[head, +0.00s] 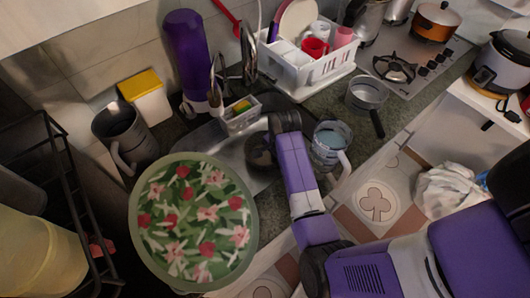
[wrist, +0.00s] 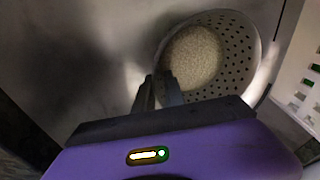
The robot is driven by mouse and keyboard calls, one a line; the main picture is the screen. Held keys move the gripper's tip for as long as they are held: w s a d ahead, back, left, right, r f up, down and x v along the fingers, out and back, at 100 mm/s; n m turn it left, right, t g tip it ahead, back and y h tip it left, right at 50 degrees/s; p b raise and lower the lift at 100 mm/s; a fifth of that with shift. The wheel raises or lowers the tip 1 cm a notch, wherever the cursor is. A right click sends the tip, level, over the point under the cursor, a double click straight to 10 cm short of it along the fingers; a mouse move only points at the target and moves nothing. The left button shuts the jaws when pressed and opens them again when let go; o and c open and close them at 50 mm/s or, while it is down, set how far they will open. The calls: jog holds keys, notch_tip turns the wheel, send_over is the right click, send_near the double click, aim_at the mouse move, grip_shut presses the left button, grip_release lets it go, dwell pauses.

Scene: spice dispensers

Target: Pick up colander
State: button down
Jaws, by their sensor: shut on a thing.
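The colander (wrist: 239,62) is a pale round bowl with rows of small holes, seen from above in the wrist view. A speckled tan round patch shows at its middle. My gripper (wrist: 158,88) has its two dark fingers close together at the colander's near left rim, shut on that rim. In the head view my gripper (head: 262,158) reaches down into the metal sink (head: 205,146). My arm hides much of that spot, and I cannot make out the colander clearly there.
A clear jug (head: 329,147) stands right of my arm, close to it. A sponge caddy (head: 241,114) and the tap (head: 249,60) are behind the sink. A white dish rack (head: 318,68) stands behind right. A floral round tray (head: 195,222) is at front left.

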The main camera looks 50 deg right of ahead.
notch_tip(320, 180, up, 21)
jog(key=shift+t+p, duration=0.35)
jog(key=shift+t, duration=0.05)
dwell(0.4)
